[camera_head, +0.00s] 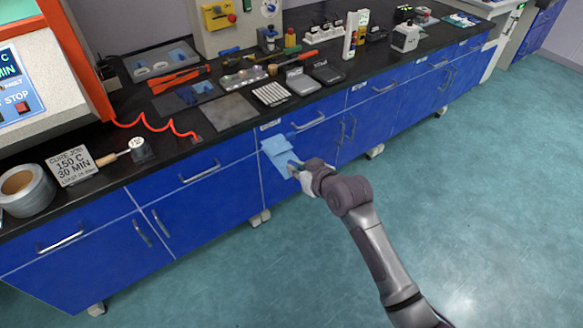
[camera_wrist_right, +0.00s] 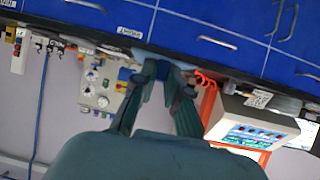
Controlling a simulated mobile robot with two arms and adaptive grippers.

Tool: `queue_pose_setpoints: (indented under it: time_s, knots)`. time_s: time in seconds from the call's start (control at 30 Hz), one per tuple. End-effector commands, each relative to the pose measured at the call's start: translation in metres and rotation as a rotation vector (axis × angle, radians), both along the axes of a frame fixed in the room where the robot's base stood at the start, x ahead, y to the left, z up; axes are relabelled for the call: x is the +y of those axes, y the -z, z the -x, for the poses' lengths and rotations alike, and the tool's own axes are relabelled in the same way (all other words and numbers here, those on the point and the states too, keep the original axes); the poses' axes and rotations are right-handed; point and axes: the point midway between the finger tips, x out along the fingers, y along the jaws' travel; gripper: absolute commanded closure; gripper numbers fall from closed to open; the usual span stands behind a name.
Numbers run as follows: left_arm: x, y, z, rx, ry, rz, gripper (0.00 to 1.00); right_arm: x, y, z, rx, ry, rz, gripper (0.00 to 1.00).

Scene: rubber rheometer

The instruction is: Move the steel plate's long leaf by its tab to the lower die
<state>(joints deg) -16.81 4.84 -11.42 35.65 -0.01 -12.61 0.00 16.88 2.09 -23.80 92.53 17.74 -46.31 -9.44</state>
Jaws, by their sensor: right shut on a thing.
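My right gripper (camera_head: 296,168) is shut on a light-blue leaf (camera_head: 277,148), in front of the bench's front edge. The leaf looks thin and bent, its lower part hanging before the blue cabinet front. In the right wrist view the fingers (camera_wrist_right: 160,80) stand close together, with a bit of light blue showing behind them. A flat grey steel plate (camera_head: 228,111) lies bare on the black bench top, left of and behind the leaf. I cannot make out the leaf's tab or the lower die. My left gripper is not in view.
The orange-framed machine (camera_head: 78,50) stands at the left. A red coiled cord (camera_head: 155,122), a small weight with a wooden-handled tool, a sign (camera_head: 75,165) and a tape roll (camera_head: 25,188) lie along the front left. Trays, tools and scales crowd the bench behind. The floor is clear.

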Motion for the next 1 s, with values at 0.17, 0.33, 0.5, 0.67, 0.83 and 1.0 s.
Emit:
queue_pose_setpoints:
  time_s: [0.17,0.33,0.5,0.67,0.83,1.0]
  knots:
    - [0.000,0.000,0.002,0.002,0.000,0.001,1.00,-0.020,-0.018,0.018,-0.001,0.055,0.000,1.00]
    - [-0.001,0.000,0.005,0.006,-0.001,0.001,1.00,-0.050,-0.040,0.042,-0.002,0.140,0.005,1.00]
    - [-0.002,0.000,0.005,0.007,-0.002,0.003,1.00,-0.097,-0.069,0.077,0.000,0.278,0.009,1.00]
    - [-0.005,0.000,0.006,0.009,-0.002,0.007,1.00,-0.141,-0.094,0.113,0.000,0.417,0.009,1.00]
    - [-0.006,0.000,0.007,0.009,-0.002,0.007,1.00,-0.170,-0.111,0.140,-0.002,0.518,0.005,1.00]
    - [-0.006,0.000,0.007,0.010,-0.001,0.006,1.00,-0.182,-0.118,0.151,-0.002,0.560,0.002,1.00]
